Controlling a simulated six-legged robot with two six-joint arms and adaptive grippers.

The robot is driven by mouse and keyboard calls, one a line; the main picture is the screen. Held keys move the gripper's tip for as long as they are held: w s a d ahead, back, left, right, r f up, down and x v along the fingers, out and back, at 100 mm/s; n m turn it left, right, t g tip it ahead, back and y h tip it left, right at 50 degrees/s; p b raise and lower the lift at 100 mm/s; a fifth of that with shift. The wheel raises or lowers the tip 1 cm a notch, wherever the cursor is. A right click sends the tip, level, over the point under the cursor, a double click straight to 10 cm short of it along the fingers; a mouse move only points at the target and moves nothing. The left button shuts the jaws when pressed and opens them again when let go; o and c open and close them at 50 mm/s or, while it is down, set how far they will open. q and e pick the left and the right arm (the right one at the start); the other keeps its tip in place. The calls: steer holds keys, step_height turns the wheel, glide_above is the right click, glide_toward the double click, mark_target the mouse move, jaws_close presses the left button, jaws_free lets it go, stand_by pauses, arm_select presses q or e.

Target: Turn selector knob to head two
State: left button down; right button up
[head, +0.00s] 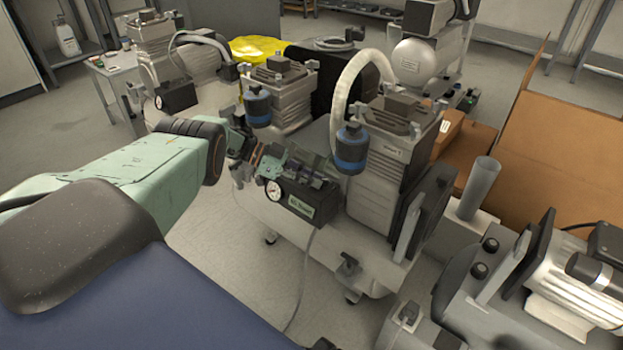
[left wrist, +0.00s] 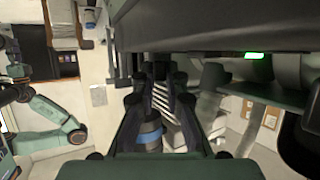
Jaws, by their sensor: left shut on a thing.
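The compressor (head: 375,190) in the middle of the head view has two motor heads with ribbed grey housings. A dark control box (head: 302,200) with a round pressure gauge (head: 274,190) sits at its front. My left gripper (head: 314,170) reaches in from the left, just above and against this box. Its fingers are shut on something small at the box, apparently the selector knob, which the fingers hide. The knob's pointer and head marks cannot be read. In the left wrist view my left gripper (left wrist: 160,85) shows its dark fingers pointing away from the camera. My right gripper is not in view.
Blue-banded filters (head: 351,150) hang close to my left gripper, and a white hose (head: 352,75) arches behind. Another compressor (head: 165,60) stands at the back left. An open cardboard box (head: 560,145) is at the right. Clear floor (head: 240,255) lies in front.

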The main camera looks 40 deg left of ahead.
arm_select(q)
steer(key=shift+w+d+r, duration=0.1)
steer(key=shift+d, duration=0.05)
stand_by(0.3)
steer(key=c, duration=1.7)
jaws_free()
steer(key=o, duration=0.3)
steer(key=shift+a+r, duration=0.2)
steer(key=shift+r, duration=0.55)
steer(key=shift+d+r, duration=0.1)
steer(key=shift+r, duration=4.1)
